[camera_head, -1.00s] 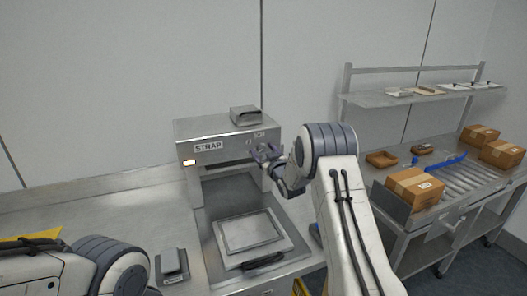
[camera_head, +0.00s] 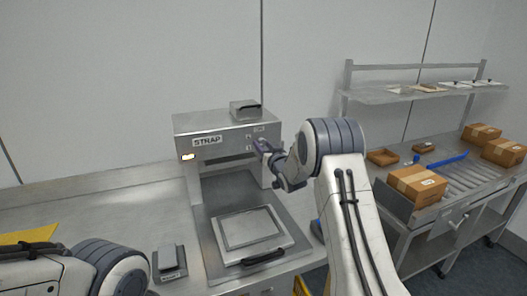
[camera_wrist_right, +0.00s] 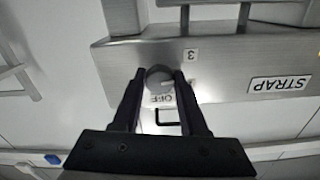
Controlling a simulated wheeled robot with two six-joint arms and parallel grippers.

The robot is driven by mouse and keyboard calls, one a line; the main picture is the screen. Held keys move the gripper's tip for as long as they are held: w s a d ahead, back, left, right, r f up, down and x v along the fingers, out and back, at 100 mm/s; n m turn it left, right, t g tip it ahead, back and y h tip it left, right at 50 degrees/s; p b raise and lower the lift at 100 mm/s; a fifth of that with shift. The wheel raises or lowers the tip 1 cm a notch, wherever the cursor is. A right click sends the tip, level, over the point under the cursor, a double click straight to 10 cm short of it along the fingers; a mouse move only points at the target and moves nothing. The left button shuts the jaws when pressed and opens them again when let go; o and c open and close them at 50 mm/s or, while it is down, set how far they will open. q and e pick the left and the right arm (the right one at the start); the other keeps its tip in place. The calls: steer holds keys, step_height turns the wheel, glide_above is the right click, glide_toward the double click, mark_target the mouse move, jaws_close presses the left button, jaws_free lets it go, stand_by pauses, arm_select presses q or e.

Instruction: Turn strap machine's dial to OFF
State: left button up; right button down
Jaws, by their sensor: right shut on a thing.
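The strap machine (camera_head: 187,127) is a steel unit with a STRAP label on its front, and its label also shows upside down in the right wrist view (camera_wrist_right: 283,85). Its dial (camera_wrist_right: 159,77) is a round grey knob with a pale pointer mark, with OFF and 3 labels beside it. My right gripper (camera_head: 262,146) is at the right part of the machine's front. In the right wrist view, its two dark fingers (camera_wrist_right: 160,88) are shut on the dial, one on each side. In the head view the gripper hides the dial. My left arm shows at the lower left, its gripper out of view.
A flat plate with a dark handle (camera_head: 264,257) lies before the machine. A small device (camera_head: 168,262) stands left of it. At right, a roller table (camera_head: 462,178) holds cardboard boxes (camera_head: 417,186), below a shelf (camera_head: 400,95).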

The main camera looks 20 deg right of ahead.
steer(key=m+b, duration=0.2)
steer(key=m, duration=0.2)
steer(key=shift+f+m, duration=0.1)
steer(key=shift+m, duration=0.2)
steer(key=m, duration=0.4)
steer(key=shift+a+m, duration=0.1)
steer(key=shift+m, duration=0.2)
steer(key=m, duration=0.5)
steer(key=shift+r, duration=0.2)
steer(key=m, duration=0.5)
steer(key=shift+m+p, duration=0.3)
steer(key=shift+m, duration=0.1)
steer(key=shift+c, duration=2.2)
jaws_free()
